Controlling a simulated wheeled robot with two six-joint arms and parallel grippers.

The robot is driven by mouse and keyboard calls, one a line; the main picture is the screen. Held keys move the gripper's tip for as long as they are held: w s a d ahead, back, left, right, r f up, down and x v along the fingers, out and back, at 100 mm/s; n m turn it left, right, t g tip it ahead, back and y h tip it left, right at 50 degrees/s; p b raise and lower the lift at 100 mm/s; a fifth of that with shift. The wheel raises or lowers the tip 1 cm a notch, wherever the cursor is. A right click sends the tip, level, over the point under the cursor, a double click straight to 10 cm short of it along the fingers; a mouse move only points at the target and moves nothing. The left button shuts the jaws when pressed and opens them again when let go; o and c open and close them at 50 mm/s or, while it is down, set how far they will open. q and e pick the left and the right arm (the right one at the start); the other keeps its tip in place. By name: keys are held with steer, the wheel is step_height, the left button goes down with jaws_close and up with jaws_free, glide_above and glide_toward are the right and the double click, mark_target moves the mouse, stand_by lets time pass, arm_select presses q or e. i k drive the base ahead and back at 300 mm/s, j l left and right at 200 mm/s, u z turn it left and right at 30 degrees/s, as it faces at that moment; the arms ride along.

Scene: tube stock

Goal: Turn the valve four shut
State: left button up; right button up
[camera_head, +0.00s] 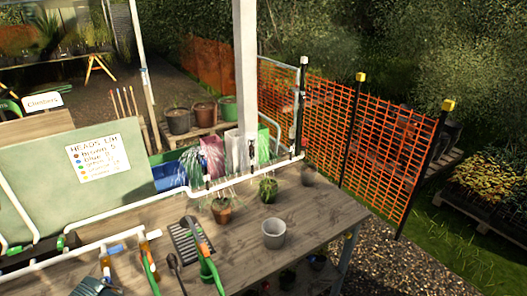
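A white pipe (120,207) runs along the back of the wooden bench, with short upright risers and pale spray near its right part. A second white pipe run (85,252) at the lower left carries a green fitting (61,242), a blue fitting (115,249) and brown-orange fittings (144,248). I cannot make out a number on any fitting, so I cannot tell which is valve four or how it is set. A white notice (98,157) on the pale green board lists colours with numbers, headed "HEADS" and partly unreadable. Neither gripper is in view.
On the bench (315,212) stand a grey pot (274,234), a cactus (268,190), a potted plant (222,211) and a dark pot (308,174). Hand tools (207,262) lie at the front. A white post (245,70) rises behind. Orange mesh fencing (390,150) stands right.

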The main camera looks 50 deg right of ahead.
mark_target(60, 246)
steer(key=z, duration=0.8)
steer(key=i+l+z, duration=0.1)
steer(key=z, duration=0.7)
steer(key=i, duration=0.3)
steer(key=k+u, duration=0.2)
steer(key=i+u, duration=0.2)
steer(key=u, duration=1.35)
steer(key=i+j+z, duration=0.15)
steer(key=j, duration=0.15)
